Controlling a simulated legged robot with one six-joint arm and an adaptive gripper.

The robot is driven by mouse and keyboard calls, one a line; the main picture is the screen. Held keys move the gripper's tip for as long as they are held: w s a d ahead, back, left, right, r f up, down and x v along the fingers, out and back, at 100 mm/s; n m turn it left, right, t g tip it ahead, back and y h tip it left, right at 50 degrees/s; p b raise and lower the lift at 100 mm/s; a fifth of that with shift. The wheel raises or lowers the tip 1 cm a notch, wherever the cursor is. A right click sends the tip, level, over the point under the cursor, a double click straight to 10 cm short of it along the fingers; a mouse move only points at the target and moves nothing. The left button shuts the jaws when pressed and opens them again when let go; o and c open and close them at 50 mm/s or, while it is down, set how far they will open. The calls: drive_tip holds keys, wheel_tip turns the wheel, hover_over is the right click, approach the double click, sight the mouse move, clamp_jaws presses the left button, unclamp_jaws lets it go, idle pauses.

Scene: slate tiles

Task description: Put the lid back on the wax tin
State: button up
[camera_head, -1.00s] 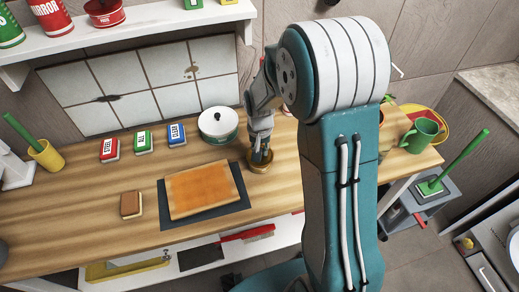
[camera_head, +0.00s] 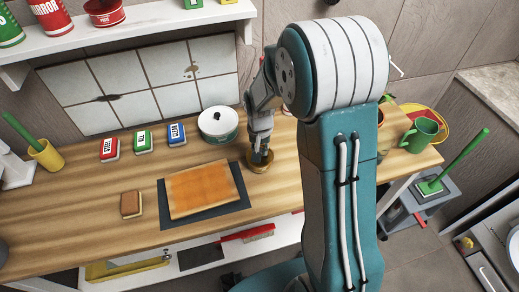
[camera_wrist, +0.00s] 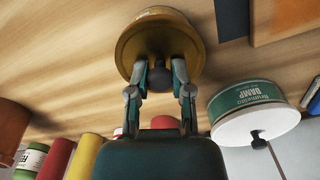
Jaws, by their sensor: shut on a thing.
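My gripper (camera_head: 262,157) points down over the counter. In the wrist view my gripper (camera_wrist: 160,92) is shut on the dark knob (camera_wrist: 158,73) of a round brass-coloured lid (camera_wrist: 135,48). In the head view the brass-coloured wax tin (camera_head: 262,181) stands on the wooden counter right under my fingers, just right of the orange board. The wrist view shows a narrow pale-marked side (camera_wrist: 160,11) beyond the lid, apparently the tin. The lid is at or very near the tin's top; I cannot tell whether it is fully seated.
A white-lidded tin (camera_head: 218,125) with a green label stands behind and left of my gripper. An orange board (camera_head: 200,190) on a dark mat (camera_head: 236,206) lies to the left. A brown sponge block (camera_head: 131,204) is farther left.

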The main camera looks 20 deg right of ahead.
idle(0.4)
drive_tip(key=o, duration=0.9)
drive_tip(key=o, duration=0.5)
drive_tip(key=shift+c, duration=0.2)
drive_tip(key=shift+r, duration=0.1)
drive_tip(key=shift+r, duration=3.4)
